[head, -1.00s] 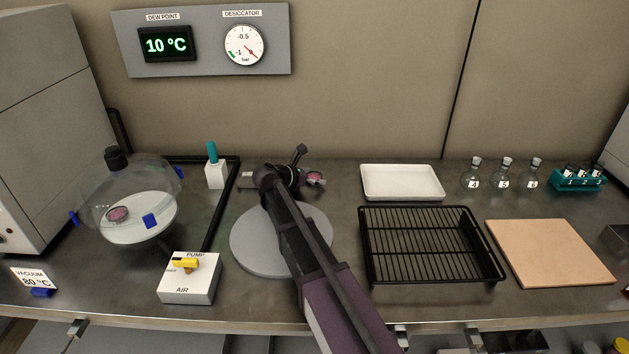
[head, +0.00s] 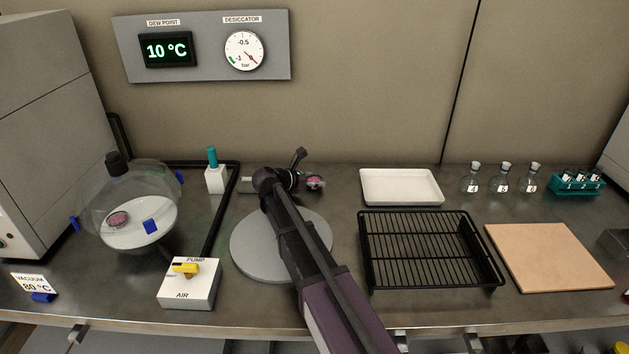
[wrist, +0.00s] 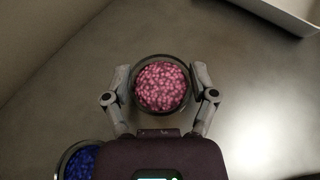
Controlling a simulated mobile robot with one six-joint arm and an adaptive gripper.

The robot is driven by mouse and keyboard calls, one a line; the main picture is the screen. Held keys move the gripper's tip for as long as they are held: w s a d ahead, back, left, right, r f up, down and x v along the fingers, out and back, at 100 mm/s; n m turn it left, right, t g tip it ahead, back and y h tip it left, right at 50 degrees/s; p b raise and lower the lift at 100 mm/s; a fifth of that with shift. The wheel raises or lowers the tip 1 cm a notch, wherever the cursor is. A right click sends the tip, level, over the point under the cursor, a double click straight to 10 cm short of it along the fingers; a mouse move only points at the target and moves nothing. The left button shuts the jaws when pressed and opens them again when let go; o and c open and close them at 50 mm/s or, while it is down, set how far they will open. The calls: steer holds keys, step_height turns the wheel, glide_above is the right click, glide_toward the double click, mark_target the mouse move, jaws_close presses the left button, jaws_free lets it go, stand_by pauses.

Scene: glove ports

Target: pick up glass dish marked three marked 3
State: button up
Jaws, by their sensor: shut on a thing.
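A round glass dish with pink granules (wrist: 161,87) sits between the two fingers of my gripper (wrist: 160,80) in the wrist view. The fingers press on it from both sides. In the head view the pink dish (head: 316,182) shows just right of my gripper (head: 306,181), beyond the round grey plate. No number can be read on it, and I cannot tell whether it is clear of the bench. A dish with blue contents (wrist: 78,162) lies at lower left in the wrist view, partly hidden by my gripper body.
A glass desiccator (head: 160,180) with a pink dish inside stands at left, behind the pump box (head: 190,290). A white tray (head: 402,201), black wire rack (head: 430,250) and tan board (head: 550,257) lie right. Small stoppered flasks (head: 503,180) stand at back right.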

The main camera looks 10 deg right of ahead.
steer(key=shift+r+p, duration=1.3)
steer(key=shift+r, duration=0.2)
steer(key=shift+s+r, duration=0.2)
steer(key=shift+r, duration=0.05)
steer(key=s, duration=0.5)
steer(key=s+p, duration=0.1)
steer(key=s, duration=0.4)
steer(key=s+r, duration=0.1)
steer(key=s, duration=0.4)
steer(key=shift+s+d, duration=0.2)
steer(key=shift+s, duration=0.1)
steer(key=shift+p, duration=0.35)
